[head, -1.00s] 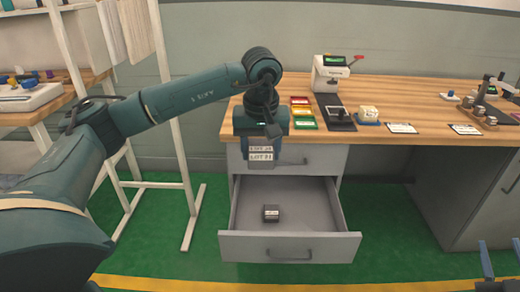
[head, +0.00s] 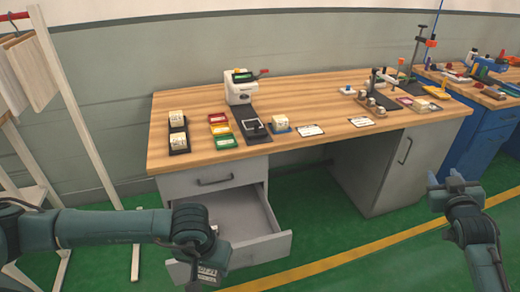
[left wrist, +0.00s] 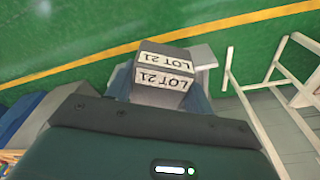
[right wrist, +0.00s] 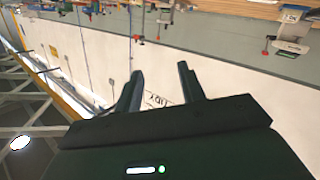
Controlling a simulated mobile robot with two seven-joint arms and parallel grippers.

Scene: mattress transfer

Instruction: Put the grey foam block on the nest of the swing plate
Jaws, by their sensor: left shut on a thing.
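A grey block (left wrist: 165,72) with white "LOT 21" labels is held in my left gripper (head: 207,275). That gripper is low in front of the open drawer (head: 258,252), and in the head view the block is only partly clear. A dark plate (head: 246,114) with a small framed square seat (head: 254,127) lies on the bench before a white lever device (head: 240,88); it looks like the swing plate with its nest. My left gripper is well below and left of it. My right gripper (head: 455,185) is open and empty, in front of the bench on the right.
A dark tray with pale labelled blocks (head: 178,140) and red, yellow and green trays (head: 220,130) lie left of the plate. A blue-based block (head: 279,125) and cards (head: 310,130) lie right of it. The open drawer juts out below the bench. A wooden rack (head: 75,130) stands left.

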